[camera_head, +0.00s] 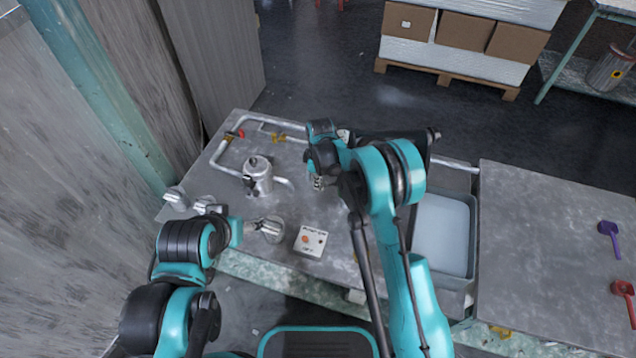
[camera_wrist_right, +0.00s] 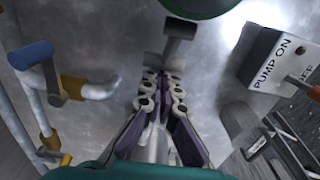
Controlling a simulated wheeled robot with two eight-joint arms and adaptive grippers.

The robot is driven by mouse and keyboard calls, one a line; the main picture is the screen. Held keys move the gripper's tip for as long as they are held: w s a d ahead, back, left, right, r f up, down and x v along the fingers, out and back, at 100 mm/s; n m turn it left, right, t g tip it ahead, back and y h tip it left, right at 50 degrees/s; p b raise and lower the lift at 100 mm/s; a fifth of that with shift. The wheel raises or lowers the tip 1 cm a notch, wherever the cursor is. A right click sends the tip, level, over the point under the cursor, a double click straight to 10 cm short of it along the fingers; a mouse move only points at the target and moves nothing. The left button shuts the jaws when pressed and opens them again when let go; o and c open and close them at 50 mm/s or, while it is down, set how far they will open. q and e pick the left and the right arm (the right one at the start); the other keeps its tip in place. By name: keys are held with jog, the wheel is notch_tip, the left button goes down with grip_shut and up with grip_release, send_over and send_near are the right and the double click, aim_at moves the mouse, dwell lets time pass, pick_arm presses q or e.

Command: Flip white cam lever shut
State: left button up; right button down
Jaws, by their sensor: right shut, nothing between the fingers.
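I cannot surely make out the white cam lever in either view; my right arm covers part of the bench where pipes run. My right gripper (camera_head: 318,183) points down over the bench, right of the metal pump body (camera_head: 258,175). In the right wrist view its fingers (camera_wrist_right: 165,82) are together with nothing between them. A grey block-like piece (camera_wrist_right: 180,27) shows just beyond the fingertips; whether they touch it I cannot tell. A pale pipe part (camera_wrist_right: 157,143) shows behind the fingers. My left gripper (camera_head: 266,228) is low over the bench, left of the switch box; its finger gap is unclear.
The pump switch box (camera_head: 310,241) stands near the front edge. A blue valve handle (camera_wrist_right: 32,56) and yellow fittings (camera_wrist_right: 74,88) lie left of the right gripper. A grey tub (camera_head: 443,235) is right of my right arm. Purple (camera_head: 609,232) and red (camera_head: 622,288) levers lie far right.

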dwell(0.7)
pick_arm(q)
jog(key=shift+r+p, duration=0.35)
jog(key=shift+r, duration=0.05)
pick_arm(e)
jog(key=shift+r, duration=0.8)
